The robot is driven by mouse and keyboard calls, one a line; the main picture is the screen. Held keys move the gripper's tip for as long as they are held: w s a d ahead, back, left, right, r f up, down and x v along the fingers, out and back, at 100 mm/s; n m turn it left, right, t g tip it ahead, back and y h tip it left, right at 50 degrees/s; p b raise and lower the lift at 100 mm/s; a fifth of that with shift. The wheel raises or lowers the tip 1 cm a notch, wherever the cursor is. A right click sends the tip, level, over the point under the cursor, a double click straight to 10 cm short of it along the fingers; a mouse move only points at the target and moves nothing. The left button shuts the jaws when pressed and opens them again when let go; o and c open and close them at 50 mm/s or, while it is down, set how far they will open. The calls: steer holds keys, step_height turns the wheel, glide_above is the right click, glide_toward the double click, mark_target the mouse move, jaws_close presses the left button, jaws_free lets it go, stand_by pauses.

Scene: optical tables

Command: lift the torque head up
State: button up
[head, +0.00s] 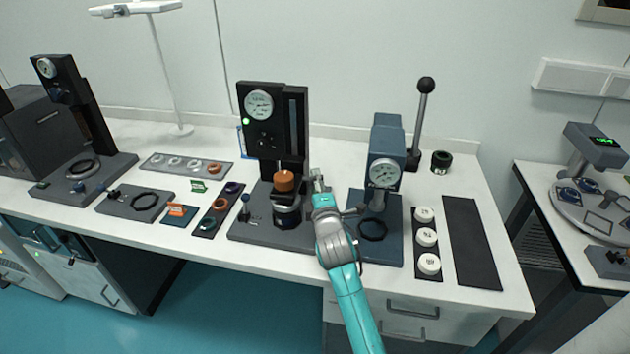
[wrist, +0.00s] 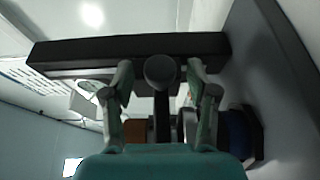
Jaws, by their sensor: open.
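The middle stand has a black column with a dial (head: 259,104). I take its carriage with the orange cap (head: 284,181) to be the torque head. Below the cap is a dark cylinder (head: 287,217) on the base. My gripper (head: 318,180) is open, just right of the orange cap. In the wrist view my gripper (wrist: 161,95) has one finger on each side of a dark round knob (wrist: 160,70) on a rod. I cannot tell whether the fingers touch it. The orange cap (wrist: 135,131) shows behind the fingers, partly hidden.
A blue-grey press (head: 385,150) with a dial stands close to the right of my gripper. A tall ball-topped lever (head: 425,90) is behind it. White round pieces (head: 428,238) lie on a dark strip at right. A black mat (head: 470,243) beside them is bare.

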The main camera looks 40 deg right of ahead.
steer(key=shift+x, duration=1)
jaws_close()
steer(key=shift+r, duration=2.2)
jaws_free()
steer(key=shift+s, duration=0.1)
